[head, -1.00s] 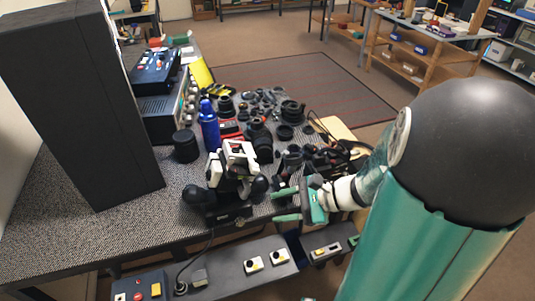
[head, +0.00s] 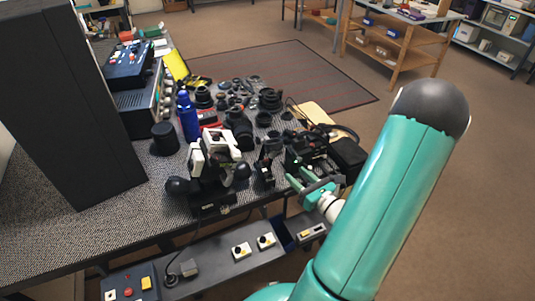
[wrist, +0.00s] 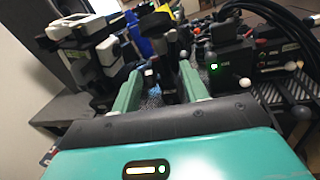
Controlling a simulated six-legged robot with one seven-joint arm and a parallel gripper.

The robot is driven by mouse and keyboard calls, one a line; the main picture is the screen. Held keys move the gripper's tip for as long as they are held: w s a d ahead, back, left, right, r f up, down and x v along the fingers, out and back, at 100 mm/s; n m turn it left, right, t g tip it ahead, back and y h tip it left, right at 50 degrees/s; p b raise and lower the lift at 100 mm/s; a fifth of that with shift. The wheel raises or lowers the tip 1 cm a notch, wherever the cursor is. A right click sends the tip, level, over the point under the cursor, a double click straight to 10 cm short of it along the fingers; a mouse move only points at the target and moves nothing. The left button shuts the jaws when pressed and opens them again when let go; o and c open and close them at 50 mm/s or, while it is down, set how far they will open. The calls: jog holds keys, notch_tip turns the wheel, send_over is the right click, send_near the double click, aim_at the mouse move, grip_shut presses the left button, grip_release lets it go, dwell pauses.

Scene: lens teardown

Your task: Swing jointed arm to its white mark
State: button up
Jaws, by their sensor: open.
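A jointed device with white links and black rounded parts stands on the bench's front edge in the head view (head: 222,140). It also shows at upper left in the wrist view (wrist: 88,48). I cannot tell for sure whether it is the task's jointed arm, and I make out no separate white mark. My gripper (head: 299,176) is at the bench's front edge, right of this device and apart from it. In the wrist view its two green fingers (wrist: 160,74) are spread, with a dark upright part beyond the gap. Nothing is visibly held.
A black box with a green light (wrist: 228,66) stands close right of my fingers. Black lens parts (head: 238,128) and a blue bottle (head: 187,117) crowd the bench. A tall dark cabinet (head: 70,110) stands left. A lower shelf (head: 215,260) holds small switch boxes.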

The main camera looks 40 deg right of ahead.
aim_at(273, 153)
jog(key=w, duration=0.8)
jog(key=w+d, duration=0.1)
jog(key=w, duration=0.3)
jog(key=shift+w, duration=0.35)
jog(key=shift+c, duration=0.2)
grip_shut()
